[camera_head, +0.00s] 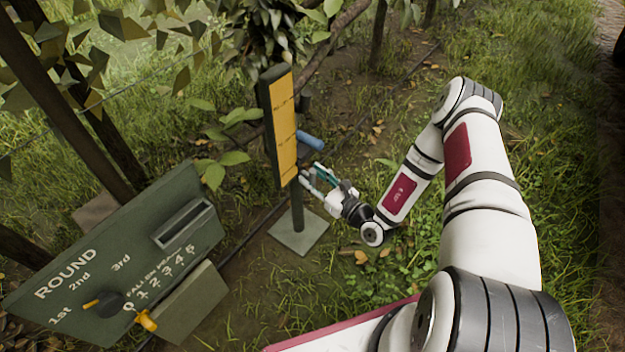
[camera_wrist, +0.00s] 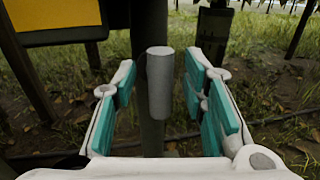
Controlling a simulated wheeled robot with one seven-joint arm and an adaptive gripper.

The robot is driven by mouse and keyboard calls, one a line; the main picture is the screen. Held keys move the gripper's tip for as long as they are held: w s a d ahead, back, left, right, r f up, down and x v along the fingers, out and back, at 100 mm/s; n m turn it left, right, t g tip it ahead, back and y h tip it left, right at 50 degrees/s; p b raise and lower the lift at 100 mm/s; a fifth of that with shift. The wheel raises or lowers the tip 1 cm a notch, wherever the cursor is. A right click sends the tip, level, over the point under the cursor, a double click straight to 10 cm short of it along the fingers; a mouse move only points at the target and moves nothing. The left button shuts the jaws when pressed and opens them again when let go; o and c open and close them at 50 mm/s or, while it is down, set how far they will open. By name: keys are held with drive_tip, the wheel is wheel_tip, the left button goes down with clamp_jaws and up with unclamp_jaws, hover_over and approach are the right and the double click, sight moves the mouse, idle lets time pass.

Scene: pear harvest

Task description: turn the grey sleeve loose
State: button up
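The grey sleeve (camera_wrist: 160,88) is an upright cylinder in front of a dark post (camera_wrist: 150,130) in the wrist view. My gripper (camera_wrist: 160,72) is open, with one teal-padded finger to the left of the sleeve and one to the right. A gap shows on both sides, so neither pad appears to touch it. In the head view my gripper (camera_head: 313,176) is beside the post (camera_head: 297,208) under the yellow board. The sleeve cannot be made out clearly there, and I cannot tell how deep it sits between the fingers.
A yellow board (camera_head: 284,128) is fixed on the post, which stands on a square base plate (camera_head: 299,238). A blue cylinder (camera_head: 310,140) sticks out near my gripper. A green panel (camera_head: 115,255) with dials stands at lower left. Branches hang above; grass lies open at right.

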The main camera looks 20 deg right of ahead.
drive_tip(key=shift+w+a, duration=0.15)
drive_tip(key=shift+w, duration=0.15)
clamp_jaws()
